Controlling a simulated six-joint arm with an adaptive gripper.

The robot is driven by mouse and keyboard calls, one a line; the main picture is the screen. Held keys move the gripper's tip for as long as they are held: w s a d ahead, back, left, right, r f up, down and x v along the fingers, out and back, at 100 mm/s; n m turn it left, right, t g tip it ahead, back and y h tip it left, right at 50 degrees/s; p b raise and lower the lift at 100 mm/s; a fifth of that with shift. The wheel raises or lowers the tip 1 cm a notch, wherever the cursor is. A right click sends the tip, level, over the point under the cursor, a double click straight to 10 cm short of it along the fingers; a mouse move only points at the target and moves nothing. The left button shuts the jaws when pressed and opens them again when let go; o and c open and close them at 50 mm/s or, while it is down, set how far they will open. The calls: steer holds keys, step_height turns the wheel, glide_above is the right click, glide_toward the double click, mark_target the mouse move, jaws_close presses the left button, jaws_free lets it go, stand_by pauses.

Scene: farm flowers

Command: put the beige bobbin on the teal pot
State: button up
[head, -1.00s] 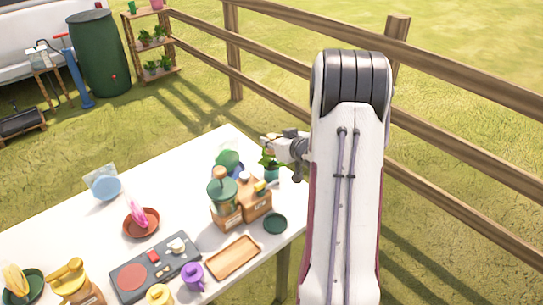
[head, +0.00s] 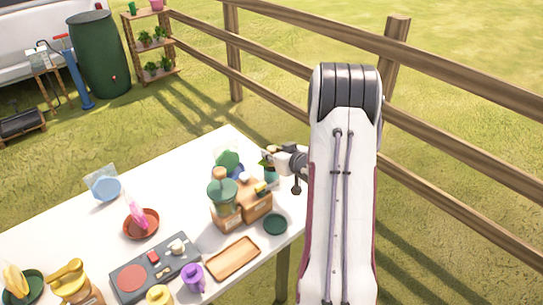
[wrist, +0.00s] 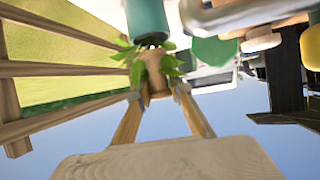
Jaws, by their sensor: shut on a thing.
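The beige bobbin (wrist: 156,76) is between the two fingertips of my gripper (wrist: 157,94) in the wrist view, and the gripper is shut on it. Green leaves show on both sides of the bobbin. The teal pot (wrist: 147,20) is at the top of this view, which looks upside down, so the bobbin is just above the pot. I cannot tell whether they touch. In the head view the teal pot (head: 271,177) stands near the table's far right edge, with my gripper (head: 274,153) just above it. The bobbin is too small to make out there.
Left of the pot stand a brown wooden box (head: 254,204) and a green-topped grinder (head: 223,205). A dark green saucer (head: 275,224) and a wooden tray (head: 233,259) lie nearer. A wooden fence (head: 270,58) runs behind.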

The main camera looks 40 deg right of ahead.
steer(key=shift+f, duration=0.7)
steer(key=shift+f, duration=0.15)
steer(key=o, duration=1)
steer(key=shift+c, duration=0.2)
steer(key=shift+r, duration=0.2)
steer(key=v, duration=1.2)
